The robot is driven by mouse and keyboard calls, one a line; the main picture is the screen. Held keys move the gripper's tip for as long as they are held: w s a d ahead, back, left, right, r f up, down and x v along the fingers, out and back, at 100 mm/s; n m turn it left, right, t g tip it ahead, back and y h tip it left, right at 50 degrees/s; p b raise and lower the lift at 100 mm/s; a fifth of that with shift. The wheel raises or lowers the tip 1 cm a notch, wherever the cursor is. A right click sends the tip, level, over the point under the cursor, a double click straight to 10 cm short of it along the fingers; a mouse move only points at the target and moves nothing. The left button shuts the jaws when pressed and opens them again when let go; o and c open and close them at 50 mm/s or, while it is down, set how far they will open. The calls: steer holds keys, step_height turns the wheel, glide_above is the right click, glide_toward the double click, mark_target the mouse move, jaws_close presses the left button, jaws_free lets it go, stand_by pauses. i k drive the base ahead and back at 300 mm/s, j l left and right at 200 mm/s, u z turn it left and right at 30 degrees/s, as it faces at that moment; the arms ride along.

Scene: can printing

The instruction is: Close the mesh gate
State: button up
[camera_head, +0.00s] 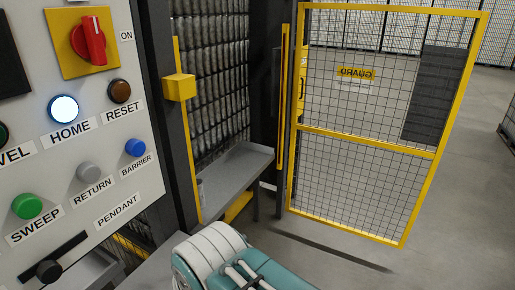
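The mesh gate (360,163) is a yellow-framed panel with dark wire mesh in the right half of the view. It stands swung open, hinged at the dark post on its left, with its free edge out to the right over the floor. A yellow sign reading GUARD in mirror image (356,73) hangs on its upper part, and a dark plate (435,93) covers its upper right. Part of my teal and white arm shows at the bottom centre. My gripper is not in view.
A white control panel (85,175) with a red switch and several buttons stands close on the left. A grey shelf (236,172) and stacked cans (215,80) lie behind the opening. Grey floor (455,215) right of the gate is clear; a pallet edge (509,125) shows far right.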

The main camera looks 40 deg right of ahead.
mark_target(440, 69)
steer(key=k+l, duration=0.15)
steer(key=l, duration=0.35)
steer(key=k+l, duration=0.15)
steer(key=l, duration=0.4)
steer(key=k+l, duration=0.15)
steer(key=l, duration=0.35)
steer(key=k+l+z, duration=0.1)
steer(key=l, duration=0.45)
steer(key=k+l, duration=0.2)
steer(key=l, duration=0.3)
steer(key=k+l, duration=0.15)
steer(key=l, duration=0.4)
steer(key=k+l, duration=0.1)
steer(key=l, duration=0.4)
steer(key=k+l, duration=0.15)
steer(key=l, duration=0.4)
steer(key=l+z, duration=0.15)
steer(key=l, duration=2.2)
steer(key=i+l, duration=0.55)
steer(key=l, duration=0.2)
steer(key=i+l, duration=0.55)
steer(key=l, duration=0.15)
steer(key=l+z, duration=0.05)
